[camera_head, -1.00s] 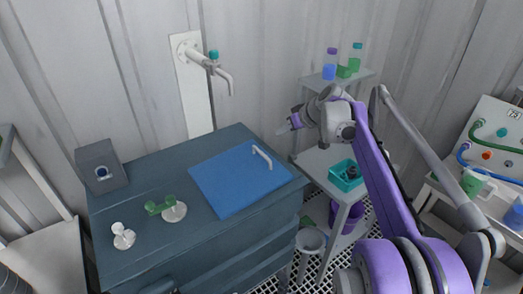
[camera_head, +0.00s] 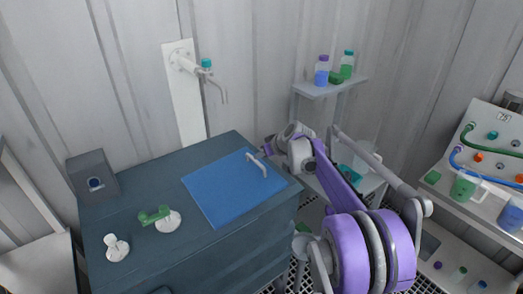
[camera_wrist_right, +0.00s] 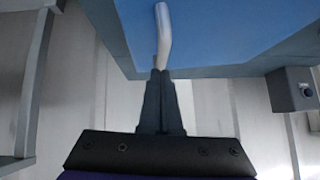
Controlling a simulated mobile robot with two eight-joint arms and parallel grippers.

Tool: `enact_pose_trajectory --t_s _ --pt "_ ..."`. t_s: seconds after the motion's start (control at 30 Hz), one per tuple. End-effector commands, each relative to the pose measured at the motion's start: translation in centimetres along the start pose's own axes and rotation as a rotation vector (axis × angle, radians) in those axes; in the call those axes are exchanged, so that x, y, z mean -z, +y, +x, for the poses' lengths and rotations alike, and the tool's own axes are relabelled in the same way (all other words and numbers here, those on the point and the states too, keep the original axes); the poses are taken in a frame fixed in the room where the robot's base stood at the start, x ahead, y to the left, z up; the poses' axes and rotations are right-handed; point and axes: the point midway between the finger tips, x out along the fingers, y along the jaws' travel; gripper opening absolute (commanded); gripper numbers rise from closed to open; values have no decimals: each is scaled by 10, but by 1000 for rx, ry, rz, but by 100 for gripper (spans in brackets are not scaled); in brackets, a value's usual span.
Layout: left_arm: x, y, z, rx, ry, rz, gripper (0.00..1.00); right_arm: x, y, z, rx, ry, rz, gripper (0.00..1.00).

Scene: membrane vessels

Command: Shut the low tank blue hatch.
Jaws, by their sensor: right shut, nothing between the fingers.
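The low tank (camera_head: 140,205) is a dark blue-grey box at the left in the head view. Its blue hatch (camera_head: 225,195) lies flat, or nearly so, on the tank top; I cannot tell whether a small gap is left under it. A pale handle (camera_head: 257,164) stands near its far right edge. My right gripper (camera_head: 263,152) is just beyond the handle. In the right wrist view its shut, empty fingers (camera_wrist_right: 160,75) reach up to the handle (camera_wrist_right: 163,35), with the blue hatch (camera_wrist_right: 225,25) behind; contact is unclear. My left gripper is out of view.
A wall tap (camera_head: 210,75) hangs behind. A shelf (camera_head: 330,88) with bottles and a cart with a teal tray (camera_head: 350,180) stand right of the tank.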

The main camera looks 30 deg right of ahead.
Motion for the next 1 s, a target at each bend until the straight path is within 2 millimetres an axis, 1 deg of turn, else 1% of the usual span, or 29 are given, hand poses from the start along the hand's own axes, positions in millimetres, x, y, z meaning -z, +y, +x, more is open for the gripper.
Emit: enact_pose_trajectory --t_s 0.33,0.53,0.6,0.9,1.0 --pt "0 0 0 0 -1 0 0 -1 1 1 0 0 0 0" --pt "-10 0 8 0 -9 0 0 -18 12 17 0 -2 2 0" --pt "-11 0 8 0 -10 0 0 -21 14 20 0 -2 1 0" --pt "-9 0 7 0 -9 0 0 -21 13 19 1 -6 -2 0" --pt "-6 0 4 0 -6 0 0 -16 11 17 2 -5 -3 0"
